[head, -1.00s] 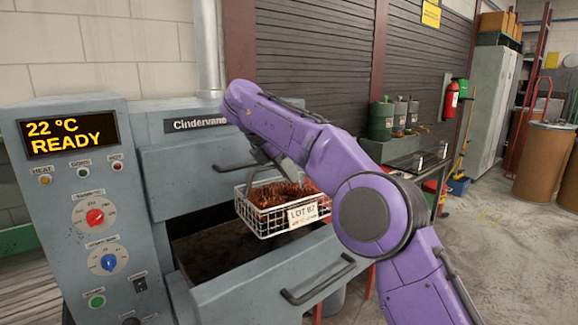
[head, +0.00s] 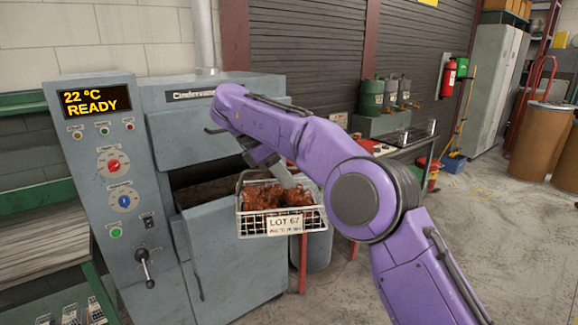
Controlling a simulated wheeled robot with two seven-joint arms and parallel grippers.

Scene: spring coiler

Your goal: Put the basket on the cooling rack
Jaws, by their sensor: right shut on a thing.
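The white wire basket (head: 250,222) is filled with rust-brown coiled parts and carries a "LOT 67" tag. It hangs roughly level in the air in front of the oven, clear of the oven's opening as seen here. My right gripper (head: 282,178) reaches down from above at the basket's handle and is shut on it; the arm partly hides the grip. A dark, flat rack-like top (head: 416,136) stands back right, beyond my arm; I cannot tell for sure that it is the cooling rack. My left gripper is out of view.
The grey oven (head: 235,280) with its control panel (head: 108,150) stands at left, its display reading 22 °C READY. A red bucket (head: 433,176) and brown drums (head: 540,135) are at right. The floor at right is open.

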